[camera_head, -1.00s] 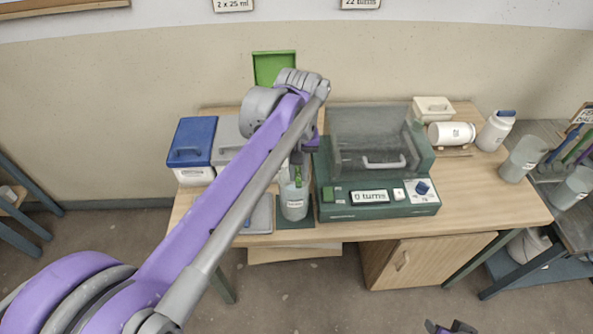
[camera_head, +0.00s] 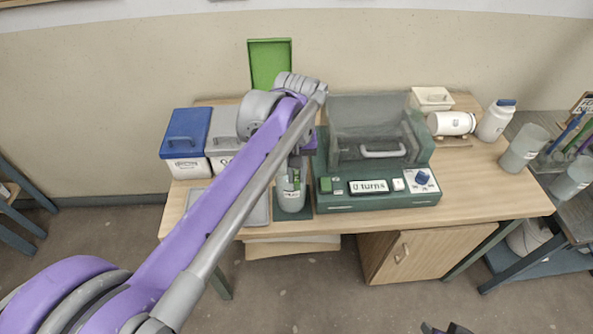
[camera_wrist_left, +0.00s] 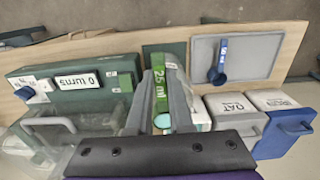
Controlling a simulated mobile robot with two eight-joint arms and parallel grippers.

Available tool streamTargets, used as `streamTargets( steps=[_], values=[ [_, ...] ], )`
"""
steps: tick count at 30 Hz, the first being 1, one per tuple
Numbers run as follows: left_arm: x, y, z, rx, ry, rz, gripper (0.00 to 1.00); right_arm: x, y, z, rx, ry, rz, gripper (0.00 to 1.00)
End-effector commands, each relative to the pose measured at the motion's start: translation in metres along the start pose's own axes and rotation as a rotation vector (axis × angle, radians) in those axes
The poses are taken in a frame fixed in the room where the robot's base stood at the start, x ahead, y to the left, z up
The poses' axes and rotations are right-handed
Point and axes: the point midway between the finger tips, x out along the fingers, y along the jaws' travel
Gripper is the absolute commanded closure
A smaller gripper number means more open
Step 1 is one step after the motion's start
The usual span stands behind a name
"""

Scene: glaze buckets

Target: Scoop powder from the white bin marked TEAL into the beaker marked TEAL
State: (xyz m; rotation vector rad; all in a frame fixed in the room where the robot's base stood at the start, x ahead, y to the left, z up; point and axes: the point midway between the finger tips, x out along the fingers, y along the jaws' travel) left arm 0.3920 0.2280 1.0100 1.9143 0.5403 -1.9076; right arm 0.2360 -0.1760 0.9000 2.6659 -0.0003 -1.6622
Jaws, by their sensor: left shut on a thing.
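My left gripper (camera_head: 296,172) is shut on the handle of a green scoop (camera_wrist_left: 159,84) marked 25 ml. The scoop's round bowl (camera_wrist_left: 162,121) looks pale teal inside. In the head view the gripper is over a clear labelled beaker (camera_head: 291,199) on a dark green mat (camera_head: 306,215); its lettering is too small to read. A green lid (camera_head: 270,64) stands upright behind my arm, which mostly hides the bin there. Part of a white bin (camera_wrist_left: 201,119) shows beside the gripper in the wrist view. Only a sliver of my right gripper (camera_head: 446,329) shows at the bottom edge.
A green machine (camera_head: 328,203) reading 0 turns stands right of the beaker. A blue-lidded bin (camera_head: 188,137) and grey-lidded OAT bin (camera_wrist_left: 234,121) stand left. A blue scoop (camera_wrist_left: 219,68) lies on a grey tray (camera_wrist_left: 262,50). Bottles and clear beakers are at the right.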

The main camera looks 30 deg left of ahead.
Motion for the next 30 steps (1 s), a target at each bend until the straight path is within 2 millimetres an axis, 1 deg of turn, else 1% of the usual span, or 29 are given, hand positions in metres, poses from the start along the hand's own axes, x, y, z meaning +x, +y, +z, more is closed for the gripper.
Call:
streamTargets(
  steps=[1,2,4,9,15,21,30],
  values=[
    [0.005,0.000,0.000,0.000,-0.001,0.000,1.00,0.003,0.000,0.003,0.000,-0.002,0.000,0.55],
    [0.006,-0.001,0.000,-0.002,-0.001,0.010,1.00,0.004,0.000,0.003,0.000,-0.002,0.000,0.55],
    [0.002,-0.006,0.000,-0.011,0.002,0.116,1.00,-0.001,0.000,-0.001,0.000,0.000,0.000,0.55],
    [0.002,-0.009,-0.001,-0.011,0.001,0.326,1.00,0.000,0.000,0.000,0.000,0.000,0.000,0.55],
    [0.002,-0.011,-0.001,-0.006,0.002,0.508,1.00,0.004,0.000,0.004,0.000,-0.003,0.000,0.55],
    [0.001,-0.011,0.000,-0.003,0.001,0.592,1.00,0.007,0.000,0.006,0.000,-0.004,0.000,0.55],
    [-0.001,-0.010,0.000,-0.002,0.001,0.602,1.00,0.007,0.000,0.005,0.000,-0.004,0.000,0.55]
  ],
)
